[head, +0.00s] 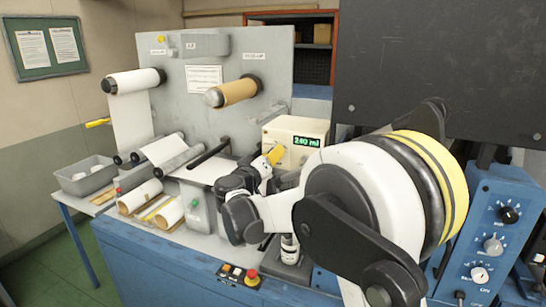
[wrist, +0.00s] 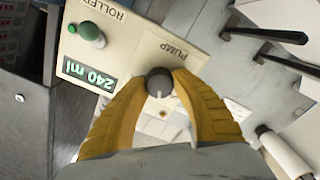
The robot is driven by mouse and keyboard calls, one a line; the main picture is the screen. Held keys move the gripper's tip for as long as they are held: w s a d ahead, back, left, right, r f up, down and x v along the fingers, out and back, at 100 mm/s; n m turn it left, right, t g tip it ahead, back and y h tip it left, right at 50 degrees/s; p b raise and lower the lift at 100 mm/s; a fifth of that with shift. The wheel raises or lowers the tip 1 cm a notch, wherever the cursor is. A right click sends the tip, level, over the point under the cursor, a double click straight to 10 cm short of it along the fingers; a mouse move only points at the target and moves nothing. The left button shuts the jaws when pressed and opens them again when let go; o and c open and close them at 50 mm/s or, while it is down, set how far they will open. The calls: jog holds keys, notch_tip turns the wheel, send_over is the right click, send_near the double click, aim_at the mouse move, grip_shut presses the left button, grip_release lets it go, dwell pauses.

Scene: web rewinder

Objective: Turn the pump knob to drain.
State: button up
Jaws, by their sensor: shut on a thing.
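The pump unit is a cream box (head: 297,133) with a green display (head: 306,141) that reads 240 ml. In the wrist view the pump knob (wrist: 159,83) is a dark round knob with a pale pointer line, below the word PUMP. My gripper (wrist: 158,78) has yellow fingers, one on each side of the knob, shut on it. In the head view my gripper (head: 275,155) is at the front face of the box, and the knob is hidden behind it. The labels around the knob are covered or too small to read.
A green button (wrist: 88,31) sits beside the display (wrist: 88,72) on the same panel. Web rollers (head: 238,92) stand to the left of the box. A blue control panel (head: 490,240) with several knobs is at the right. A grey bin (head: 84,178) is at the far left.

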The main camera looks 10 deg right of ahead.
jog(key=shift+n+b, duration=0.3)
jog(key=shift+n, duration=1.6)
jog(key=o, duration=1.2)
jog(key=v, duration=1.2)
